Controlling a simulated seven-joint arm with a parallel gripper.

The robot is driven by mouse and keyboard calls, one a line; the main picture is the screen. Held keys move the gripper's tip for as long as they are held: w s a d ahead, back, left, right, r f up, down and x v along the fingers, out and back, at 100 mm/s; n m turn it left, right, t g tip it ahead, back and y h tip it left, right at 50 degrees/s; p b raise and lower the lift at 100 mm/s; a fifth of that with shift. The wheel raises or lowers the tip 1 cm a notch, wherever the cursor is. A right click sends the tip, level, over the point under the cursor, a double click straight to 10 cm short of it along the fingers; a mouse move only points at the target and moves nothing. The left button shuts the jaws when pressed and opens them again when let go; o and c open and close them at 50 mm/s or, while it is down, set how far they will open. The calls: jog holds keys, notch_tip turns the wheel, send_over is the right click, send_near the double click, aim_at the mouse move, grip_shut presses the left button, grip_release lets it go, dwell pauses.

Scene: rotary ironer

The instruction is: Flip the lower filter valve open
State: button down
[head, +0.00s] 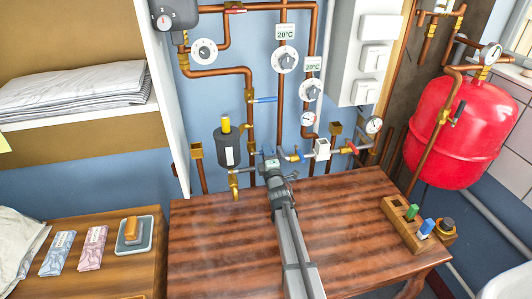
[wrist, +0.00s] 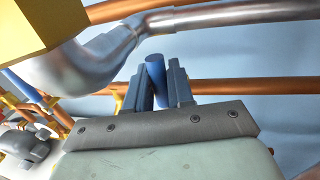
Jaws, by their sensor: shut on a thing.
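A dark filter canister (head: 228,148) with a yellow top hangs on the copper pipework at the wall. An upper valve with a blue lever (head: 264,99) sits on the pipe above and right of it; that lever lies level. My gripper (head: 270,153) reaches over the table to the pipes just right of the canister's lower end and hides the lower valve there. In the wrist view my gripper (wrist: 163,88) is shut on a blue lever (wrist: 155,72), which stands between the two fingers. The lever's joint with its valve body is not clear.
A wooden table (head: 205,235) lies below the pipes, mostly bare. A wooden block with coloured pegs (head: 408,217) is at its right. A white box (head: 322,149) and a red-handled valve (head: 352,147) are right of my gripper. A red tank (head: 455,130) stands far right.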

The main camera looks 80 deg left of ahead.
jog(key=n, duration=0.1)
jog(key=r+n, duration=0.1)
jog(key=n, duration=0.1)
jog(key=shift+r+g, duration=0.1)
jog(key=shift+g, duration=0.3)
jog(key=shift+s+r+n+g, duration=0.1)
jog(key=shift+r+n+g, duration=0.05)
jog(key=shift+n, duration=0.5)
jog(key=shift+s+r+n+g, duration=0.1)
jog(key=shift+r+n+g, duration=0.05)
jog(key=shift+n, duration=0.5)
jog(key=c, duration=1.1)
grip_release()
jog(key=shift+c, duration=0.2)
jog(key=shift+d, duration=0.15)
